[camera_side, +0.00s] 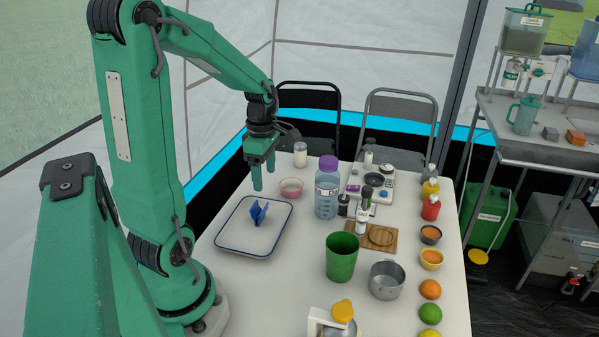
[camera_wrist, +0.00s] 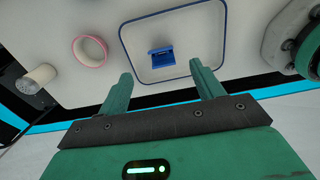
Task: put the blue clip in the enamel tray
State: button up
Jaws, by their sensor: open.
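The blue clip (camera_side: 258,213) lies inside the white enamel tray (camera_side: 232,246) with a blue rim, near the tray's middle. In the wrist view the clip (camera_wrist: 162,56) also shows within the tray's rim (camera_wrist: 227,38). My gripper (camera_side: 264,178) is above the table, behind the tray and higher than the clip. Its two green fingers (camera_wrist: 160,82) are apart, with nothing between them. The gripper is clear of the clip.
A purple-lidded bottle (camera_side: 327,192), a green cup (camera_side: 342,257) and a metal pot (camera_side: 386,280) stand to the right. Fruit and small bowls line the right edge.

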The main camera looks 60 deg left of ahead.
jog(key=s+d+r+m+t, duration=0.2)
jog(key=d+r+m, duration=0.3)
jog(key=d+m, duration=0.4)
jog(key=s+d+r+m+t, duration=0.2)
jog(key=d+r+m, duration=0.3)
jog(key=d+m, duration=0.5)
jog(key=m+t, duration=0.1)
jog(key=m, duration=0.7)
jog(key=shift+r+t, duration=0.3)
jog(key=shift+r, duration=0.1)
